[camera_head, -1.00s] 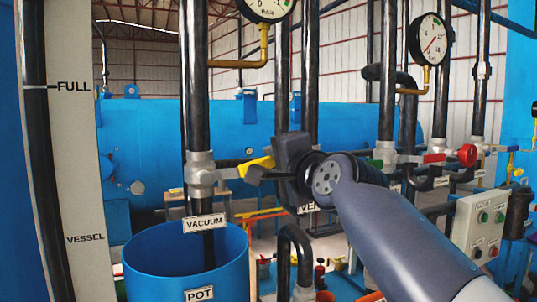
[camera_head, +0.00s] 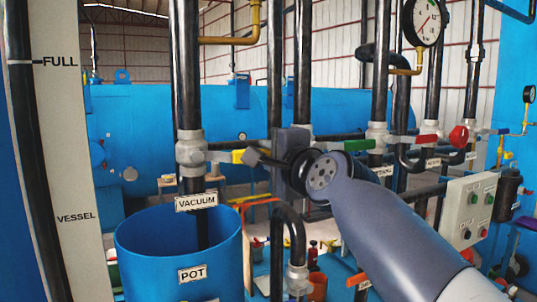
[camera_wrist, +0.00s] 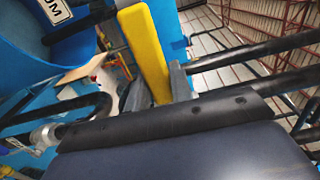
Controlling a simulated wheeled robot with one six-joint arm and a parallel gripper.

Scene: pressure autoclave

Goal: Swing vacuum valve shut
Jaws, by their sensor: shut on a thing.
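The vacuum valve (camera_head: 191,150) is a grey fitting on a black vertical pipe, above the white VACUUM label (camera_head: 196,202). Its yellow handle (camera_head: 238,156) points right from the valve body, about level in the head view. My gripper (camera_head: 254,158) is shut on the outer part of this handle, and my wrist hides part of that end. In the wrist view the yellow handle (camera_wrist: 147,52) runs down between the two fingers of my gripper (camera_wrist: 160,88). The VACUUM label is partly cut off there.
The open blue POT drum (camera_head: 180,235) stands below the valve. Black vertical pipes (camera_head: 303,70) rise close behind my wrist. A red valve handle (camera_head: 428,141), a gauge (camera_head: 430,22) and a control box (camera_head: 470,215) are to the right.

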